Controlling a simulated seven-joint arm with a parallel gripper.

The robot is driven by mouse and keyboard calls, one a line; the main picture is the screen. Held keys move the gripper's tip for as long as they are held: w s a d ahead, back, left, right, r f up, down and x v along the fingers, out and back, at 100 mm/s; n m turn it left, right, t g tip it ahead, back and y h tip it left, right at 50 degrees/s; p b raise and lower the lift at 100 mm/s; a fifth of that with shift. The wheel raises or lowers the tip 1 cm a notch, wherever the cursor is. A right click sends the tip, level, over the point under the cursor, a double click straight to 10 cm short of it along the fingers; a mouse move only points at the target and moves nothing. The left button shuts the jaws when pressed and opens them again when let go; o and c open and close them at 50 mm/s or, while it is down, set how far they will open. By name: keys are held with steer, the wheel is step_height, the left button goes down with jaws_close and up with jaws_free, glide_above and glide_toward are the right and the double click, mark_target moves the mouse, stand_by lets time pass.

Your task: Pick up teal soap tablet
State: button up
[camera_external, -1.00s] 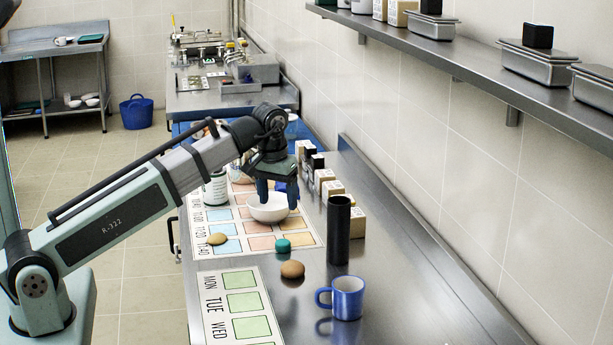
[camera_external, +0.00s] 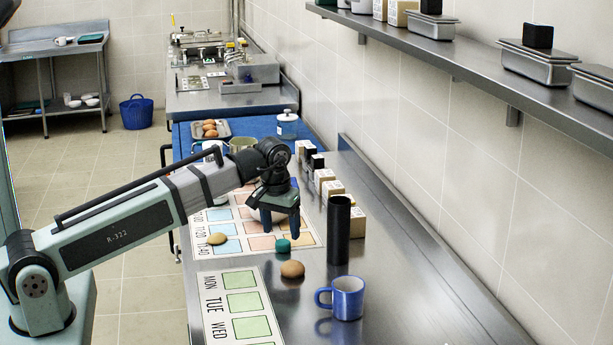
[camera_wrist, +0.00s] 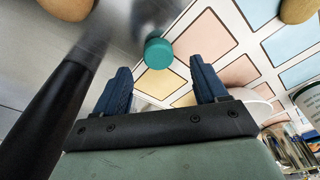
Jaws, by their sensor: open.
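The teal soap tablet (camera_external: 283,246) is a small round piece on the counter, at the edge of the printed chart with coloured squares. In the wrist view the tablet (camera_wrist: 158,53) shows ahead of and between my fingertips, apart from them. My gripper (camera_external: 280,227) has blue fingers pointing down, just above and behind the tablet in the external view. In the wrist view my gripper (camera_wrist: 160,78) is open and empty.
A tall black cylinder (camera_external: 338,230) stands right of my gripper, and looms close in the wrist view (camera_wrist: 45,115). A brown egg-like item (camera_external: 292,269), a blue mug (camera_external: 347,298) and a yellowish item (camera_external: 217,239) are nearby. A white bowl (camera_wrist: 252,96) is partly hidden behind my gripper.

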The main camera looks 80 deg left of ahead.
mark_target(283, 242)
steer(key=shift+w+f, duration=0.1)
steer(key=shift+f, duration=1.8)
steer(key=c, duration=1.1)
steer(key=shift+r, duration=0.1)
steer(key=shift+c, duration=0.2)
